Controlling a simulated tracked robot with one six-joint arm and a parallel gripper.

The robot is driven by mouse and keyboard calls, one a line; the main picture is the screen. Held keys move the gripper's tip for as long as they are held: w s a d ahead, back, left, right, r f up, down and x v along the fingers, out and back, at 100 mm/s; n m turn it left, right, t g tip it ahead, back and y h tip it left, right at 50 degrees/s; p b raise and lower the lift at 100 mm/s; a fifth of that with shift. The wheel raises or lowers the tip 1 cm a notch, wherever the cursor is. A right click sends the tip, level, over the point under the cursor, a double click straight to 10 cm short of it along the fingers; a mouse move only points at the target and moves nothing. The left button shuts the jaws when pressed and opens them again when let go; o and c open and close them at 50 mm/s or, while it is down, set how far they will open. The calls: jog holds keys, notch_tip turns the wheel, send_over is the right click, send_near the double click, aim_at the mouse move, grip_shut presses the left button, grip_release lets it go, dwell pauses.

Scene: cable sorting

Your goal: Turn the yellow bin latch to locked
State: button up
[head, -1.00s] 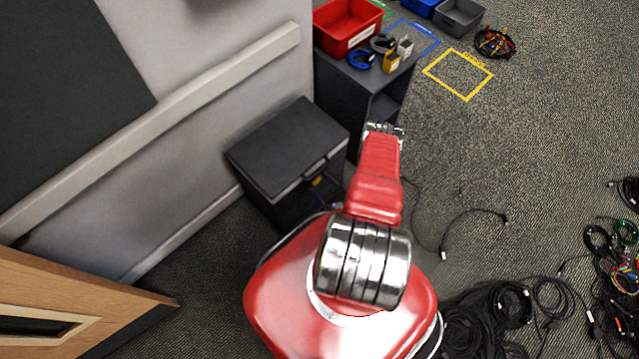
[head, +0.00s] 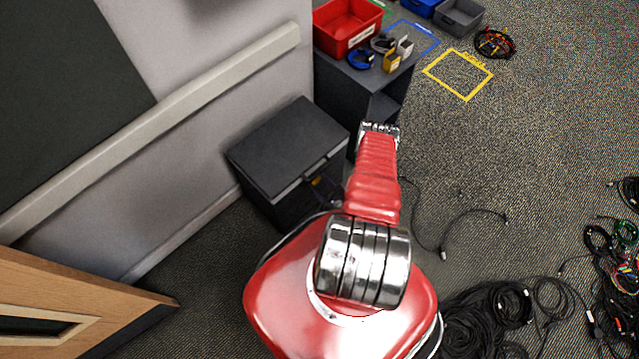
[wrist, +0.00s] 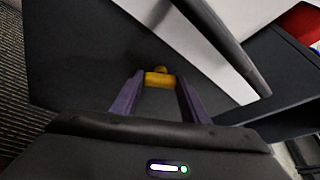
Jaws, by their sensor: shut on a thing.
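The yellow latch (wrist: 159,79) is on the front face of the dark lidded bin (head: 285,148). In the wrist view it sits between the tips of my gripper (wrist: 155,90), whose two purple fingers are shut on it. The latch looks like a short bar with a small knob behind it. In the head view only a small yellow spot of the latch (head: 317,182) shows below the lid's front edge. My red arm hides part of the bin's front there. I cannot tell from these views whether the latch is locked.
A dark cabinet (head: 345,92) beside the bin carries a red tray (head: 338,40), cables and small boxes. A wooden door (head: 75,290) stands at the lower left. Black cables (head: 490,310) lie on the carpet at right. The carpet's middle right is mostly clear.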

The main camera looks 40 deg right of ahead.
jog(key=shift+c, duration=0.4)
jog(key=shift+d+m+g+y, duration=0.1)
jog(key=shift+m+g+y, duration=0.2)
jog(key=shift+m+y, duration=1.55)
jog(key=shift+m+h, duration=0.25)
jog(key=shift+m, duration=0.1)
jog(key=o, duration=1.1)
jog(key=shift+c, duration=0.2)
jog(key=shift+s+d, duration=0.1)
jog(key=shift+s, duration=0.05)
jog(key=v, duration=1.3)
jog(key=shift+s, duration=0.25)
